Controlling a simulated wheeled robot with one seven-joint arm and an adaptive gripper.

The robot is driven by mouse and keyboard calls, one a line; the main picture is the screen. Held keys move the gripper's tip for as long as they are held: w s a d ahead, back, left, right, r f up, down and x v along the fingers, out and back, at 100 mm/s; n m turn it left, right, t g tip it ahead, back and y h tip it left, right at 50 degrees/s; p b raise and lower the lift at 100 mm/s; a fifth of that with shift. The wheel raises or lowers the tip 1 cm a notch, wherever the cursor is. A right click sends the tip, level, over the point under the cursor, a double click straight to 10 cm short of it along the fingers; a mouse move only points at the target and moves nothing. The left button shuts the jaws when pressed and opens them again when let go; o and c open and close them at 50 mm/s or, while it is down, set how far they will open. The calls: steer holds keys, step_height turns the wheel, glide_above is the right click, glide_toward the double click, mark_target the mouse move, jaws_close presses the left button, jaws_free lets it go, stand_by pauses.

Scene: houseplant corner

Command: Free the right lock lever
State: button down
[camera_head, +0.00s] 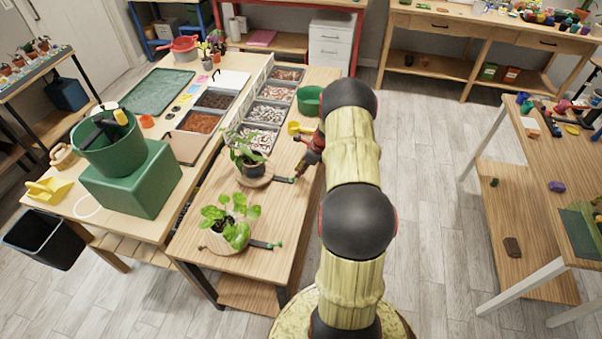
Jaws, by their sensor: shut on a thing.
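A dark lock lever (281,179) with a green end reaches right from the round wooden base (254,181) under a dark-potted plant (246,151). A second dark lever (262,244) with a green end reaches right from the base under a pale-potted plant (231,221), nearer to me. My gripper (297,174) points down and left at the green end of the farther lever and is shut on it. The fingertips are small here, and the exact grip is hard to see. The nearer lever is free of my gripper.
Trays of pebbles and soil (262,139) line the bench behind the plants. A yellow cup (294,128) and a green pot (309,99) stand beyond my gripper. A green box (130,180) stands at left. The bench between the two plants is mostly clear.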

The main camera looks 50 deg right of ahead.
steer(key=n, duration=0.2)
steer(key=w+n+y, duration=0.1)
steer(key=w+n+g, duration=0.1)
steer(key=n, duration=0.1)
steer(key=shift+d+n+y, duration=0.25)
steer(key=shift+n+y, duration=0.05)
steer(key=shift+w+a+n+g+y+b, duration=0.15)
steer(key=shift+w+n+g, duration=0.25)
steer(key=shift+n, duration=0.65)
steer(key=shift+w+n+g+y+b, duration=0.2)
steer(key=shift+w+n+g+y, duration=0.15)
steer(key=shift+n, duration=0.7)
steer(key=c, duration=1.9)
jaws_free()
steer(key=shift+r, duration=0.1)
steer(key=v, duration=1.1)
steer(key=shift+r, duration=0.4)
steer(key=shift+n, duration=0.3)
